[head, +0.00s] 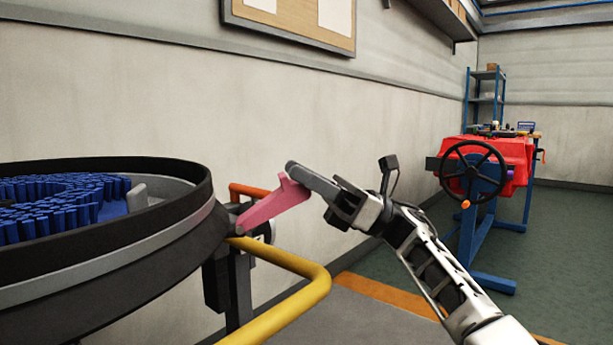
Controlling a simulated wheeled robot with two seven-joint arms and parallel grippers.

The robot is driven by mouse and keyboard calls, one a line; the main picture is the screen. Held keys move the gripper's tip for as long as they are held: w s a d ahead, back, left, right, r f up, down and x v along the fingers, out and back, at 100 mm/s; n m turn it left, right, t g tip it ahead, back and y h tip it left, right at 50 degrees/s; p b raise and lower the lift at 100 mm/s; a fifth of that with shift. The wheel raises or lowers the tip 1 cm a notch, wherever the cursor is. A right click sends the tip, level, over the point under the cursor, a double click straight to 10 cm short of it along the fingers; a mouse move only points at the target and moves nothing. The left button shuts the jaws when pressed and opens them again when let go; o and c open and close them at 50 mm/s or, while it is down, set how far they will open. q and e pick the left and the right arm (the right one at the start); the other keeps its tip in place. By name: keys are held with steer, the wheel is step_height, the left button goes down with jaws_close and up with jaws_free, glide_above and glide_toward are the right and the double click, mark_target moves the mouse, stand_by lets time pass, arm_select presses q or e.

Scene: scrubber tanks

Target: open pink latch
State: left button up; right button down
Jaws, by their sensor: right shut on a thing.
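The pink latch (272,206) sticks out to the right and slightly upward from the side of a round black tank (110,270) at the left of the head view. My right gripper (300,176) comes in from the right and is shut on the latch's outer end. The fingers hide part of that end. The latch's inner end meets a small grey bracket at the tank rim. My left gripper is not in view.
Blue bristles (60,203) fill the tank's top. A red machine with a black handwheel (473,172) stands farther back right.

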steer(key=shift+d, duration=0.15)
steer(key=c, duration=1)
jaws_free()
steer(key=shift+o, duration=0.2)
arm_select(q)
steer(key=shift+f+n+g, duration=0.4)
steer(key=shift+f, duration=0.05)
arm_select(e)
steer(key=v, duration=1.2)
steer(key=shift+f, duration=0.1)
